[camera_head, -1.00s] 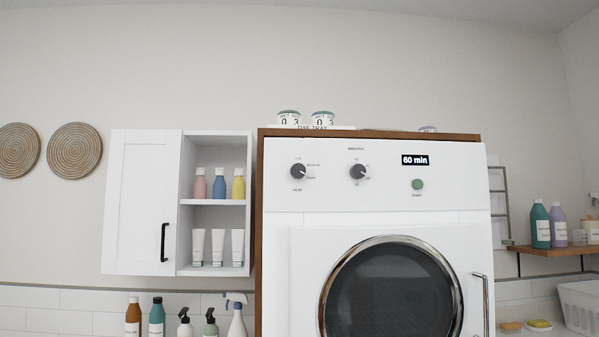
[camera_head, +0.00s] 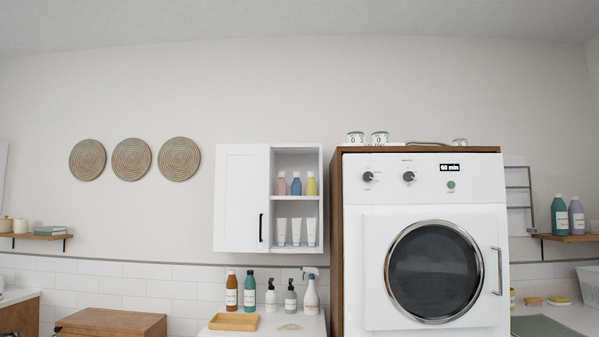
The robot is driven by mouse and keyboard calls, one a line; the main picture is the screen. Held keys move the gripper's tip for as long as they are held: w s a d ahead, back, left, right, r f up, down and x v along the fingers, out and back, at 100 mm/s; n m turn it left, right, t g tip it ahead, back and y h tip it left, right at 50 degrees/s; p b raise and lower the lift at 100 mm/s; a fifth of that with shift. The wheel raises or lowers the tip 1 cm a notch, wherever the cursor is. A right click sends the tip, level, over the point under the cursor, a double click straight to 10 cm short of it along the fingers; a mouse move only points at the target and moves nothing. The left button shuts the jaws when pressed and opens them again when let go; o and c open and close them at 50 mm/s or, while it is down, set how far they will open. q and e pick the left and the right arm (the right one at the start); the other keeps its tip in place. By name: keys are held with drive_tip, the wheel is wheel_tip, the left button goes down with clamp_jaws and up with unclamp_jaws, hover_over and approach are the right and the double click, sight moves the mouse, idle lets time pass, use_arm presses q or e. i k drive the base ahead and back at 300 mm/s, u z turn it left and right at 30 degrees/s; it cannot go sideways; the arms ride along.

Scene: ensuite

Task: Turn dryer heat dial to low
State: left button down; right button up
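The white dryer (camera_head: 352,260) stands right of centre in a brown wooden surround. Its top panel carries two dark round dials, a left dial (camera_head: 368,176) and a right dial (camera_head: 409,176). The labels around them are too small to read, so I cannot tell which is the heat dial or its setting. A green button (camera_head: 451,184) and a small display (camera_head: 453,168) reading 60 min sit to their right. Neither of my grippers is in view.
A white wall cabinet (camera_head: 240,200) hangs left of the dryer. Below it, bottles (camera_head: 231,290) and a wooden tray (camera_head: 234,322) stand on a white counter. A wooden cabinet (camera_head: 112,321) is at lower left. The dryer door's handle (camera_head: 499,271) projects at its right.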

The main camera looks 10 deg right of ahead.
sight(368, 177)
drive_tip(key=z, duration=1)
drive_tip(key=i, duration=1.45)
drive_tip(key=u, duration=0.5)
